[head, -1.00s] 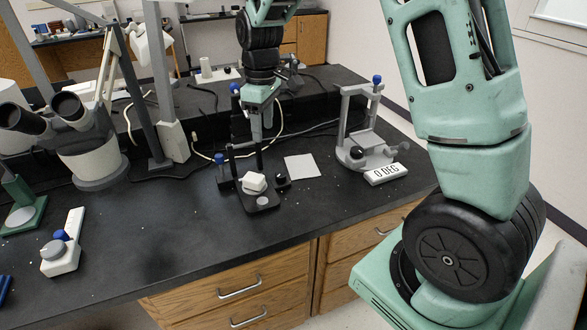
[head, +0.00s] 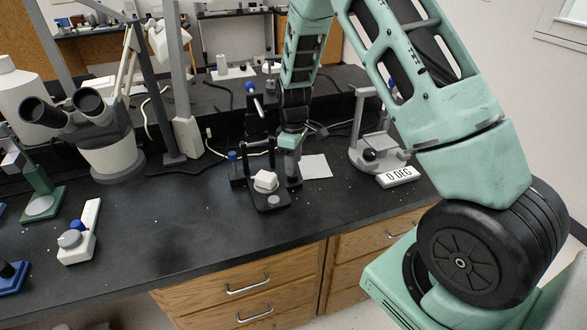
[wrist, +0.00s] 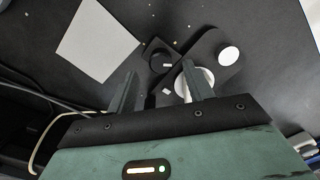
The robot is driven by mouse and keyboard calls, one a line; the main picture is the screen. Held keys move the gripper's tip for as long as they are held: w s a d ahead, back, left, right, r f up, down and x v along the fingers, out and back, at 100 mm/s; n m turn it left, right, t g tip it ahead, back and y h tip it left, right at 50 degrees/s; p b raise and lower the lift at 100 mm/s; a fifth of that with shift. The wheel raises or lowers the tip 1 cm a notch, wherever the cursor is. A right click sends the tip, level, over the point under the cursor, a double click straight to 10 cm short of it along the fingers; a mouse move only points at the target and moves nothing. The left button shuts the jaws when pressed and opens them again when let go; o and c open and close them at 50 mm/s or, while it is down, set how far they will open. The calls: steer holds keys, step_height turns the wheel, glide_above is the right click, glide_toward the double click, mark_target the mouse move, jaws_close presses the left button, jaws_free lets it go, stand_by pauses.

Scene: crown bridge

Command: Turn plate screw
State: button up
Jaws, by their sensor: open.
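The small black stand (head: 271,202) carries a white block (head: 265,181). A dark round knob, which looks like the plate screw (wrist: 160,60), is at the stand's side and has a pale mark. In the head view it is mostly lost against dark parts beside the stand. My gripper (head: 291,172) points down just right of the white block. In the wrist view my gripper (wrist: 159,68) is open, with its two fingers apart and the knob showing between and beyond their tips. The right finger partly covers the white block (wrist: 184,88). I cannot tell whether either finger touches the knob.
A pale square sheet (head: 316,166) lies right of the stand. A grey device (head: 372,150) with a "0 DEG" label block (head: 398,177) stands further right. A microscope (head: 105,135) is at the left. The black bench front is mostly clear.

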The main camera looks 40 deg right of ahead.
mark_target(293, 177)
steer(key=shift+f, duration=1.8)
steer(key=c, duration=1)
